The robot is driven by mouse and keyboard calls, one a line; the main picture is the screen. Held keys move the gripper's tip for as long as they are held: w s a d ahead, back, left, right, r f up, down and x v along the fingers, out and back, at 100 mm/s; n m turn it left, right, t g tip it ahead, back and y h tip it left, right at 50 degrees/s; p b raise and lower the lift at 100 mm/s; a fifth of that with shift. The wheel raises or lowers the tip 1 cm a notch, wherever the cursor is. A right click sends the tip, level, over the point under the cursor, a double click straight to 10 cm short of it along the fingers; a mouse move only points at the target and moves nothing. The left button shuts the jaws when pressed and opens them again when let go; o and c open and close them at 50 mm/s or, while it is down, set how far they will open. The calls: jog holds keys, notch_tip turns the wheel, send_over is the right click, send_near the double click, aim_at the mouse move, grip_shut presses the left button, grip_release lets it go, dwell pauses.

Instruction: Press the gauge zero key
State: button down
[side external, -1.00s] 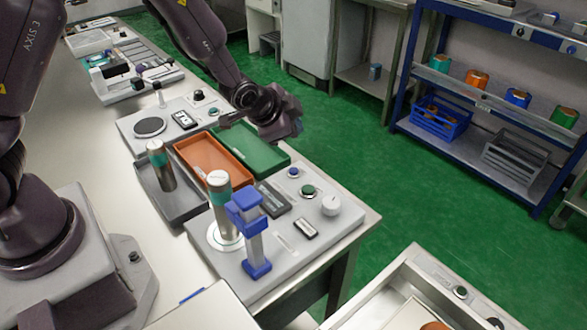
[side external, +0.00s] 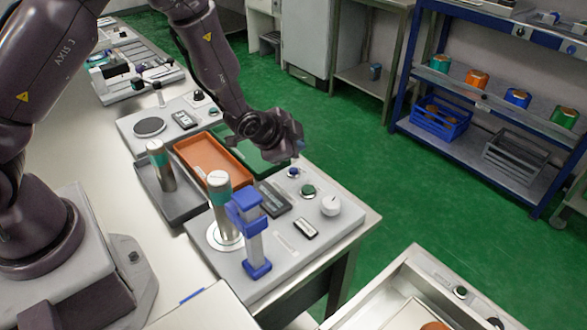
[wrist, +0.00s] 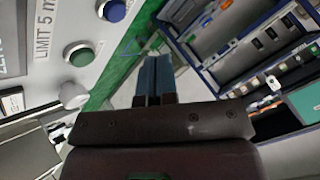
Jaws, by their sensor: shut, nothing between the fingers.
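The grey near panel (side external: 221,262) carries a blue button (side external: 293,172), a green button (side external: 308,191), a white knob (side external: 330,205) and a dark display (side external: 273,198). I cannot tell for certain which key is the gauge zero key. In the wrist view the blue button (wrist: 115,10) and green button (wrist: 78,54) lie left of my fingers, by "LIMIT 5 m" lettering and a partly cut-off dark display (wrist: 12,42). My gripper (wrist: 155,60) is shut and empty. In the side view it hangs above and behind the blue button, apart from it; its fingertips are hard to make out.
A blue clamp post (side external: 256,240) and a teal-banded cylinder (side external: 222,205) stand on the near panel. An orange tray (side external: 205,155) and a green tray, partly hidden by my arm, lie behind it. Another panel (side external: 150,127) stands farther back. The right table edge is close.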

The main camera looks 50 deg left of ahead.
aim_at(295, 171)
jog(key=shift+f, duration=1.65)
dwell(0.8)
jog(key=shift+f, duration=0.45)
jog(key=shift+f, duration=0.4)
dwell(0.4)
jog(key=shift+r, duration=0.85)
jog(key=shift+r, duration=0.1)
jog(key=shift+r, duration=2.4)
